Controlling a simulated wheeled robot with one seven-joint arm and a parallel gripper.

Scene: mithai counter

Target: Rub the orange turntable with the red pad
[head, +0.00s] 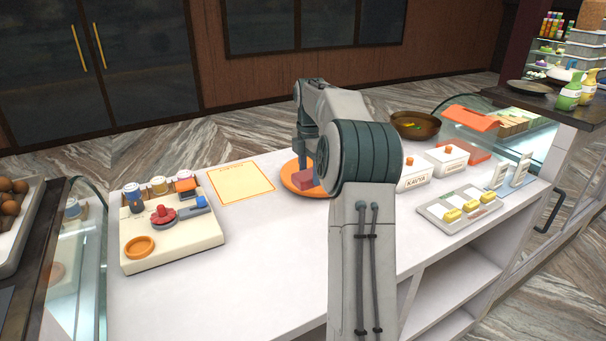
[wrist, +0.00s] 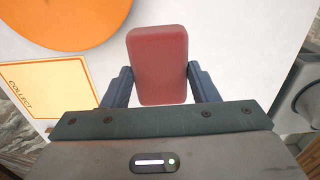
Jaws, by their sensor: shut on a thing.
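The red pad (wrist: 158,65) is held between the two fingers of my gripper (wrist: 160,85) in the wrist view. In the head view the pad (head: 306,180) shows below my gripper (head: 304,160), in front of the orange turntable (head: 290,182). The turntable is a round orange disc on the white counter, partly hidden by my arm. In the wrist view the turntable (wrist: 65,18) is at the upper left, with a gap of white counter between it and the pad. I cannot tell the pad's height above the counter.
An orange-bordered sheet (head: 241,183) lies left of the turntable. A cream board (head: 172,233) with jars, a red knob and an orange ring is further left. A brown bowl (head: 415,125), white boxes (head: 446,160) and a tray with yellow pieces (head: 458,210) stand to the right.

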